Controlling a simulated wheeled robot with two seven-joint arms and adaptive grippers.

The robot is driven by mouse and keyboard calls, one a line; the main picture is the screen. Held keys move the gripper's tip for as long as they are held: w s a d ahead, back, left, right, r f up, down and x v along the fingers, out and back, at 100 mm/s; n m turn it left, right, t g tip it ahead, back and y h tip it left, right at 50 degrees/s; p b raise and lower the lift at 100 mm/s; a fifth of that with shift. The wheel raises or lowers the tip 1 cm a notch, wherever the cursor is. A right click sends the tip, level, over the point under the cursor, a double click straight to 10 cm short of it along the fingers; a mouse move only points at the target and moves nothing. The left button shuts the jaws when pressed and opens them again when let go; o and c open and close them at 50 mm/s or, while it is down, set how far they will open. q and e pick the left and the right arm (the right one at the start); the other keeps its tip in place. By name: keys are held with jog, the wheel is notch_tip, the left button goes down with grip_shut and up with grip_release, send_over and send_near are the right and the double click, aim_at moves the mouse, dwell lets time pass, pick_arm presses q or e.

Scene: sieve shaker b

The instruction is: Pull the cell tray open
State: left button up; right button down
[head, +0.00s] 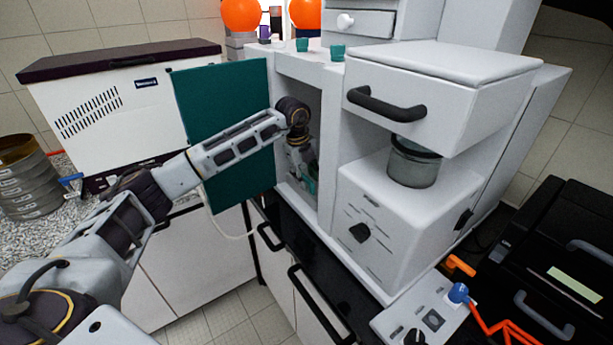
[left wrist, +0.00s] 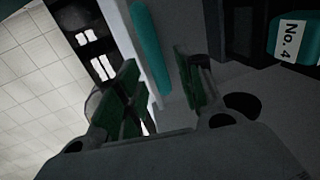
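My left gripper (head: 306,184) reaches into the narrow open cell of the white cabinet (head: 327,130), beside the swung-open dark teal door (head: 222,125). In the left wrist view its two green-padded fingers (left wrist: 157,68) stand apart, with a gap between them. A teal strip on a pale edge (left wrist: 148,45) shows in and beyond that gap; I cannot tell whether the fingers touch it. The cell tray is not clearly made out in the head view, where my gripper and the cell wall hide much of the inside. My right gripper is not in view.
A white machine with a black handle (head: 386,105) and a metal sieve pot (head: 414,163) stands right of the cell. A white chest (head: 110,100) and stacked sieves (head: 27,180) are at left. A teal piece marked No. 4 (left wrist: 296,38) shows in the wrist view.

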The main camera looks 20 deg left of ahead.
pick_arm(q)
grip_shut()
dwell(0.3)
jog(key=shift+s, duration=0.1)
